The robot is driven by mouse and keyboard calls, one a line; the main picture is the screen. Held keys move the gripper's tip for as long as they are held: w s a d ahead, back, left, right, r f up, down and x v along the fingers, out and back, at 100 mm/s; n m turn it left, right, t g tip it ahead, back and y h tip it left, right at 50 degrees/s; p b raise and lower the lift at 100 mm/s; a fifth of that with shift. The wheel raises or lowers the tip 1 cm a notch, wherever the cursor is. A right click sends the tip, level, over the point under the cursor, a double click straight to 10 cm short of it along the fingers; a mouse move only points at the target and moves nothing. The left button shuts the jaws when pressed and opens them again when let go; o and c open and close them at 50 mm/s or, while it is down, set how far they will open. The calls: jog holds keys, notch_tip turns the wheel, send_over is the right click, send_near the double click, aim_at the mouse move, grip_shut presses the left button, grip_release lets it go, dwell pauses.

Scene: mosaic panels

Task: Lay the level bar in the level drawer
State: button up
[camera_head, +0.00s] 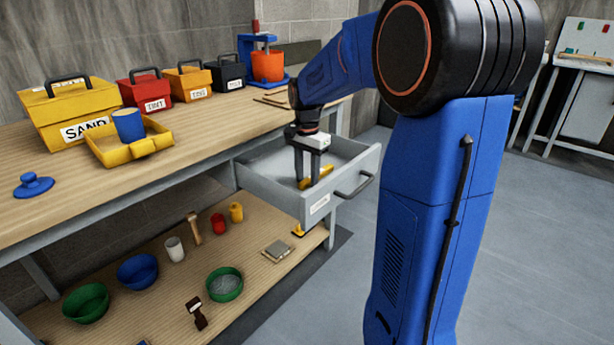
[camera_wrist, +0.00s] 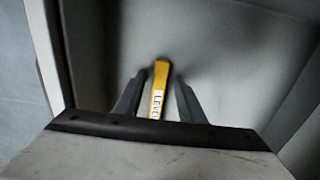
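The level bar (camera_head: 320,176) is yellow and lies low inside the open grey drawer (camera_head: 277,189). In the wrist view the bar (camera_wrist: 161,76) points away from me, with a white "LEVEL" label on it. My gripper (camera_head: 307,182) reaches down into the drawer over the bar. In the wrist view its two fingers (camera_wrist: 159,92) stand apart on either side of the bar, with gaps showing between them and it. The bar appears to rest on the drawer floor. Part of it is hidden behind my fingers in the head view.
The workbench (camera_head: 210,125) holds labelled toolboxes, a yellow tray (camera_head: 130,151) with a blue cup, and a blue lid (camera_head: 33,185). The lower shelf (camera_head: 262,290) carries bowls, a mallet and small items. Open floor lies to the right.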

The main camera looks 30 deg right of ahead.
notch_tip(320, 180, up, 12)
jog(key=shift+r, duration=0.15)
dwell(0.7)
dwell(0.4)
